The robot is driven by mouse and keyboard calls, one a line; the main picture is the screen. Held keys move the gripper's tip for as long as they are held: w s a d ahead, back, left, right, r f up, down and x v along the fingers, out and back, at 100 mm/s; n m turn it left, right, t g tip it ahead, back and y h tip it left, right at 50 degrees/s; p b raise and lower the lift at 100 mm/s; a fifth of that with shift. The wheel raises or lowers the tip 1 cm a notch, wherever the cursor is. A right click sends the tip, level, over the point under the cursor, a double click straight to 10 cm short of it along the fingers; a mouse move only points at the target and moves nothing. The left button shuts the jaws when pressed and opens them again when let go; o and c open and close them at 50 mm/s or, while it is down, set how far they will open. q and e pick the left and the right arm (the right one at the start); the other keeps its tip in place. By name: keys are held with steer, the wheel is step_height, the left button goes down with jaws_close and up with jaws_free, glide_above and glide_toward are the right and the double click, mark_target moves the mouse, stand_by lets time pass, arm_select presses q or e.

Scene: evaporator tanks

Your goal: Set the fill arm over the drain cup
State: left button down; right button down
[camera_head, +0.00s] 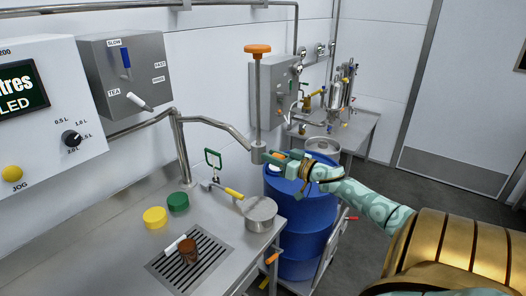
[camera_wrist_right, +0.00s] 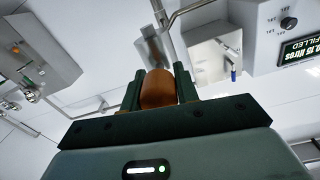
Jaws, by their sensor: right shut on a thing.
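The fill arm (camera_head: 215,126) is a bent grey pipe that reaches right from a riser at the wall, toward the blue drum. My right gripper (camera_head: 272,158) is at its far end, shut on an orange grip that looks like the fill arm's handle. In the right wrist view the orange grip (camera_wrist_right: 158,90) sits between the two dark green fingers. How the grip joins the pipe is hidden. My left gripper is not in view.
A steel pan (camera_head: 260,212) with a yellow handle, a yellow lid (camera_head: 155,217) and a green lid (camera_head: 178,202) are on the counter. A blue drum (camera_head: 305,222) stands at its right. A tall rod with an orange knob (camera_head: 257,49) rises near the gripper.

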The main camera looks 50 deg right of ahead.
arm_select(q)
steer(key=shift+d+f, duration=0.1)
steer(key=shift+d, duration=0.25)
arm_select(e)
steer(key=shift+d, duration=0.2)
steer(key=c, duration=1.1)
jaws_free()
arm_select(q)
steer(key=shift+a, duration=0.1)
arm_select(e)
steer(key=shift+o, duration=0.2)
steer(key=shift+w+f, duration=0.1)
steer(key=shift+s, duration=0.55)
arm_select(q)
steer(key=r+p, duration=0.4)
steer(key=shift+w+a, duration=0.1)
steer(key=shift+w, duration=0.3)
arm_select(e)
steer(key=s, duration=1.5)
steer(key=shift+d, duration=0.45)
